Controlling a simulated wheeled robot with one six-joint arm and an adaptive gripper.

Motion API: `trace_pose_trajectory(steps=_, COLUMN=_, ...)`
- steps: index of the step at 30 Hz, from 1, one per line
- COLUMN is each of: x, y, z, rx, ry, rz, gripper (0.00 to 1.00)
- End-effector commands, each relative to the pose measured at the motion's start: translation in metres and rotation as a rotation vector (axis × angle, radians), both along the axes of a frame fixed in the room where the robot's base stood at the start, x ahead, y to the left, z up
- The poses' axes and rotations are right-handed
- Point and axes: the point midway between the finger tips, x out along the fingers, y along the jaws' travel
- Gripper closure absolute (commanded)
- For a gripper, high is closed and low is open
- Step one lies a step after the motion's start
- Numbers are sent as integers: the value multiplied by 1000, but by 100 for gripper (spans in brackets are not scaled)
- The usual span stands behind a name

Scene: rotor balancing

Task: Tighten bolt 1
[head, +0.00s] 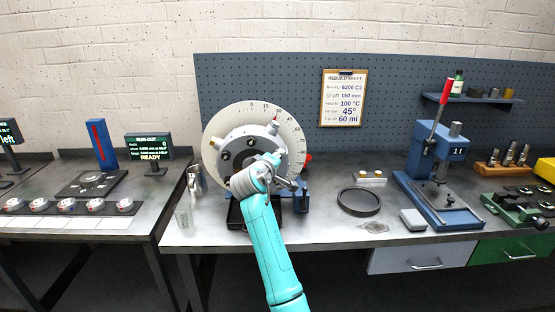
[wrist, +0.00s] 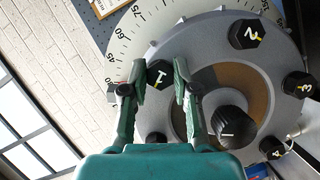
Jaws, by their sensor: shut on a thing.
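The rotor (head: 238,142) is a grey round housing in front of a white degree dial (head: 216,124). In the wrist view, the rotor face (wrist: 205,50) carries dark hex bolts around a bronze-coloured ring. Bolt 1 (wrist: 160,73), with a yellow mark, sits between the two fingertips of my gripper (wrist: 161,78), which is shut on it. Bolt 2 (wrist: 246,34), bolt 3 (wrist: 299,85) and bolt 4 (wrist: 272,147) are clear of the fingers. In the head view my gripper (head: 268,162) is against the rotor's front and hides part of it.
A dark central knob (wrist: 231,127) stands out close to the right finger. A run-out display (head: 149,147) reads READY at left.

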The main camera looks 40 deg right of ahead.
Motion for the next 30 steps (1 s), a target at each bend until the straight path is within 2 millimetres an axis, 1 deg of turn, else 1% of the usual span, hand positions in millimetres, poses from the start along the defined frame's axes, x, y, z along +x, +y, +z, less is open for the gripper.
trace_pose_trajectory(steps=21, x=-1, y=-1, z=1, rx=564, ry=-382, rz=-1, gripper=100)
trace_pose_trajectory(steps=30, x=-1, y=-1, z=1, rx=774, ry=-522, rz=0, gripper=100)
